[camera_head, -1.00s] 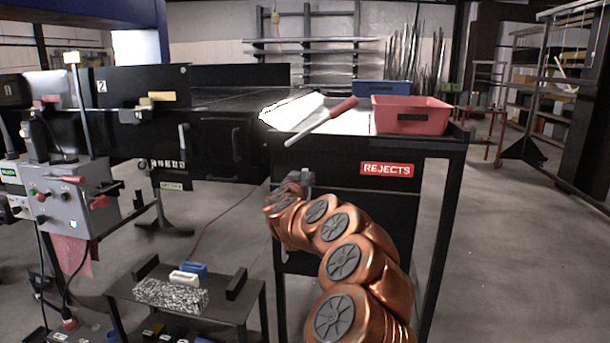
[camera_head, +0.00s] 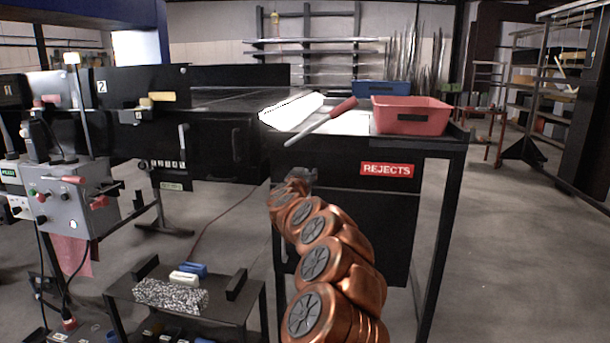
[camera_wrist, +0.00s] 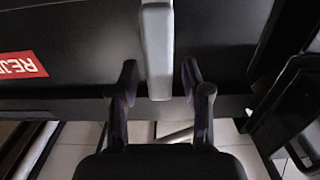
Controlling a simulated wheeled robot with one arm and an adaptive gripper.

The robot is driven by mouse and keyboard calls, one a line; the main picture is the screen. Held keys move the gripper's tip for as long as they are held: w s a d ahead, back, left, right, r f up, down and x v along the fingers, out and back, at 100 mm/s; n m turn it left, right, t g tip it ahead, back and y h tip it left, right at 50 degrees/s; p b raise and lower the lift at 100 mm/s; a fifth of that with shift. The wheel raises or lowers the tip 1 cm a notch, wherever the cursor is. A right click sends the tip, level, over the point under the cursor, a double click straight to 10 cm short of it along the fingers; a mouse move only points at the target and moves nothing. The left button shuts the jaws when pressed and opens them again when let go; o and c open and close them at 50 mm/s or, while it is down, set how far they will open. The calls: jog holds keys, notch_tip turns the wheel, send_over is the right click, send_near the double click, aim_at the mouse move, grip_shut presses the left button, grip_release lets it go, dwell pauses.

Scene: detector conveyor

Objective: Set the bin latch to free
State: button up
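The bin latch, seen as a pale grey lever (camera_wrist: 158,45), hangs in the wrist view against the dark front that bears the red REJECTS sign (camera_wrist: 22,65). My gripper (camera_wrist: 158,75) is open, with one dark finger on each side of the lever's lower end. A narrow gap shows on both sides, so the fingers look apart from it. In the head view the black reject bin carries its REJECTS sign (camera_head: 387,169). My copper arm reaches to the bin's left front edge, where the gripper and latch are mostly hidden or too small to make out.
A low table (camera_head: 225,312) with small blocks stands left of my arm. A grey control box (camera_head: 62,212) is at far left. Floor is clear at right.

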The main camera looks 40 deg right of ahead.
grip_shut()
